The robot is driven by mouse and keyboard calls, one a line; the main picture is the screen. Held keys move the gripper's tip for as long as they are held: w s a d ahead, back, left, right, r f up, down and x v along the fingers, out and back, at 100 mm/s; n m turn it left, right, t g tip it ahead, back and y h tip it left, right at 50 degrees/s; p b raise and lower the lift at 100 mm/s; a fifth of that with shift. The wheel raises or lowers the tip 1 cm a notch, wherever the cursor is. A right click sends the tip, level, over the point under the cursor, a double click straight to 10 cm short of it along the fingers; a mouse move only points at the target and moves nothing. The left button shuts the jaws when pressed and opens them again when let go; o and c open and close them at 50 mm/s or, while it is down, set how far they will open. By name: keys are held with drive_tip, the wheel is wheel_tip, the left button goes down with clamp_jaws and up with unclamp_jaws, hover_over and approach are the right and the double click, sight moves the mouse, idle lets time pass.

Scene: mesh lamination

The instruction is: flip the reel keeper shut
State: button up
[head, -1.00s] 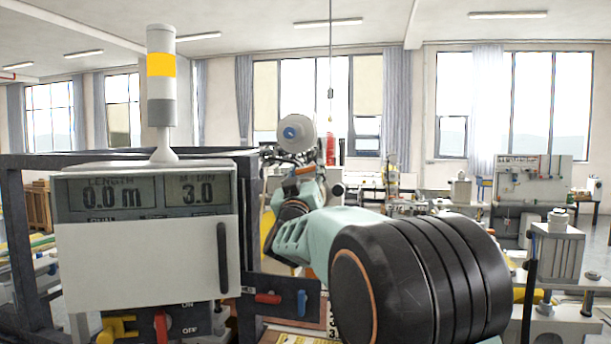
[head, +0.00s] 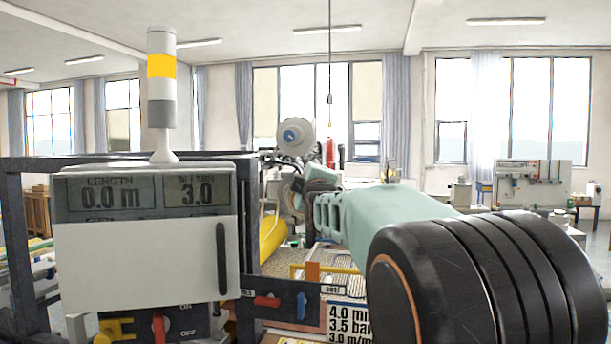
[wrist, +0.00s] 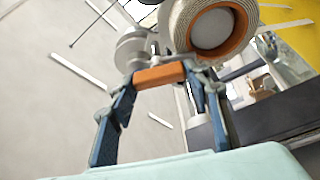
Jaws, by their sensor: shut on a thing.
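My gripper (wrist: 161,75) is shut on an orange bar (wrist: 160,77), gripped crosswise between its blue fingers in the wrist view. The bar appears to be the handle of the reel keeper; the keeper's other parts cannot be told apart clearly. Just beyond the bar is a reel (wrist: 183,22) with a pale wound rim and an orange ring around a white centre. In the head view, a white reel with a blue hub (head: 296,136) stands at the back centre. My forearm and wrist reach toward it and hide the bar there; the fingers do not show clearly.
A control box (head: 145,262) with a length display and a signal lamp (head: 161,95) stands at front left. A dark frame bar (head: 280,297) with red and blue levers crosses the lower middle. A yellow roll (head: 272,240) lies left of my arm.

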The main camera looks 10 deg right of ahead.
drive_tip(key=shift+r+n+g, duration=0.15)
drive_tip(key=shift+n+g, duration=0.1)
drive_tip(key=shift+n, duration=0.55)
drive_tip(key=shift+r+n+g, duration=0.15)
drive_tip(key=shift+n+g, duration=0.1)
drive_tip(key=shift+n, duration=0.55)
drive_tip(key=o, duration=1.2)
drive_tip(key=shift+d, duration=0.1)
drive_tip(key=shift+c, duration=0.2)
drive_tip(key=shift+f, duration=0.15)
drive_tip(key=shift+s, duration=0.1)
drive_tip(key=s, duration=0.7)
drive_tip(key=shift+s, duration=0.2)
